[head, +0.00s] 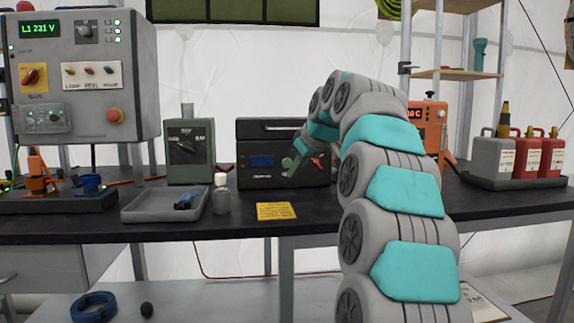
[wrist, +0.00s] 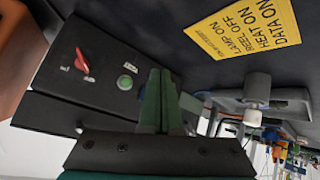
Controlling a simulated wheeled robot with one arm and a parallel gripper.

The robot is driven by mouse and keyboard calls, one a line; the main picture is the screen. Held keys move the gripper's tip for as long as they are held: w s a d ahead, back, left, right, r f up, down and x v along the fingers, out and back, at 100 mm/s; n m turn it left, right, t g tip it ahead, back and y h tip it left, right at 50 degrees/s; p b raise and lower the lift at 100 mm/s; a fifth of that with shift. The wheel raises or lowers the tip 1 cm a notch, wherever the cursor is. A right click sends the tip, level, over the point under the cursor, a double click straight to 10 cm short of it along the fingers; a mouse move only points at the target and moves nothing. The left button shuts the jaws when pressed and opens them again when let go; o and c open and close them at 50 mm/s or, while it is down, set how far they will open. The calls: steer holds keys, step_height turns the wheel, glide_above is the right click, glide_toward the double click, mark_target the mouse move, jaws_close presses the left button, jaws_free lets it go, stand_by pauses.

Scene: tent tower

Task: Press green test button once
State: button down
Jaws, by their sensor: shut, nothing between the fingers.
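In the wrist view the box front (wrist: 92,95) shows a round green button (wrist: 125,82) in a pale ring, beside the red switch (wrist: 82,61). My gripper (wrist: 160,73) has its dark green fingers together and empty. In the wrist view its tips lie just right of the button; contact cannot be told. In the head view my gripper (head: 294,162) is in front of the box and partly covers its face.
A yellow note (head: 276,211) lies on the bench before the box. A white bottle (head: 221,194) and a grey tray (head: 150,206) are to the left, with a grey-green meter box (head: 190,150) behind. An orange unit (head: 430,125) and red-and-white canisters (head: 525,155) stand right.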

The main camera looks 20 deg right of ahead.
mark_target(287, 163)
steer(key=w+p, duration=0.1)
steer(key=w, duration=0.1)
steer(key=w+d+p, duration=0.1)
steer(key=w+p, duration=0.1)
steer(key=w, duration=0.1)
steer(key=w+d+p, duration=0.1)
steer(key=w+p, duration=0.1)
steer(key=shift+w+d+r, duration=0.1)
steer(key=shift+w+r, duration=0.1)
steer(key=shift+w, duration=0.05)
steer(key=shift+w+d+f, duration=0.1)
steer(key=shift+w+f, duration=0.1)
steer(key=shift+w, duration=0.25)
steer(key=shift+p, duration=0.3)
stand_by(1.2)
steer(key=shift+w+d+p, duration=0.15)
steer(key=shift+w+p, duration=0.15)
steer(key=shift+w, duration=0.1)
steer(key=shift+w+d+p, duration=0.1)
steer(key=shift+w+p, duration=0.3)
stand_by(0.7)
stand_by(0.3)
steer(key=shift+s+f+b, duration=0.15)
steer(key=shift+s+b, duration=0.4)
steer(key=shift+b, duration=0.1)
steer(key=shift+s+a, duration=0.25)
